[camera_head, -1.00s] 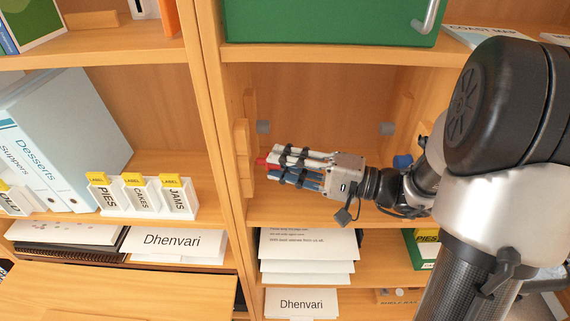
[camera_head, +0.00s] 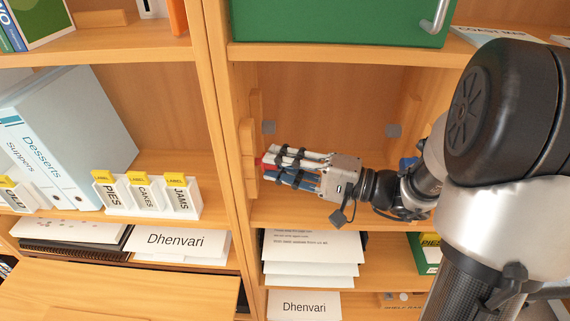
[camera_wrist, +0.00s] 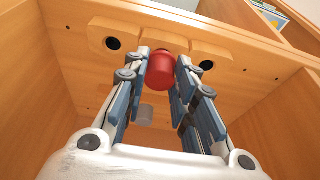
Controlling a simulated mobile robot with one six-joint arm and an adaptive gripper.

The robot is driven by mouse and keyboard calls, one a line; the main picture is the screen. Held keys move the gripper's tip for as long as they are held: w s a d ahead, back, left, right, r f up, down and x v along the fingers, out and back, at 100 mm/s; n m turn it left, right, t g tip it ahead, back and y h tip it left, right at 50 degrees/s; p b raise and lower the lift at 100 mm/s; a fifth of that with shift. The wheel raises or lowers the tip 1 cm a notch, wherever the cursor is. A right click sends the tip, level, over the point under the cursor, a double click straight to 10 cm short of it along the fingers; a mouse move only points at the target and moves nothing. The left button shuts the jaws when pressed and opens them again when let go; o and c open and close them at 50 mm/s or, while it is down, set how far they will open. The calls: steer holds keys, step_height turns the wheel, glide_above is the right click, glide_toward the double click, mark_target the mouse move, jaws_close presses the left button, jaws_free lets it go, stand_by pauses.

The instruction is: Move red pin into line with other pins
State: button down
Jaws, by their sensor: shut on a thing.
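My gripper (camera_head: 270,165) is inside the middle cubby, its fingers pointing at the left side wall. It is shut on the red pin (camera_wrist: 160,72), a thick red cylinder between the fingertips. Only a bit of the red pin (camera_head: 264,161) shows past the fingers in the head view. In the wrist view, the pin is near the wall, between two wooden blocks with dark holes (camera_wrist: 113,44) (camera_wrist: 206,65). Whether it touches the wall is unclear. Grey pins (camera_head: 268,127) (camera_head: 393,131) show toward the cubby's back. A blue pin (camera_head: 407,162) is partly hidden behind my arm.
A green box (camera_head: 335,20) sits on the shelf above. Papers (camera_head: 310,255) lie on the shelf below. The upright (camera_head: 222,150) divides this cubby from one with binders (camera_head: 70,135) and white label holders (camera_head: 147,200). My arm fills the right side.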

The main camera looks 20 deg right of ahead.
steer(key=shift+w+a, duration=0.2)
steer(key=shift+a, duration=0.3)
steer(key=c, duration=1.2)
jaws_free()
steer(key=shift+c, duration=0.2)
steer(key=v, duration=1.2)
steer(key=shift+a+r, duration=0.1)
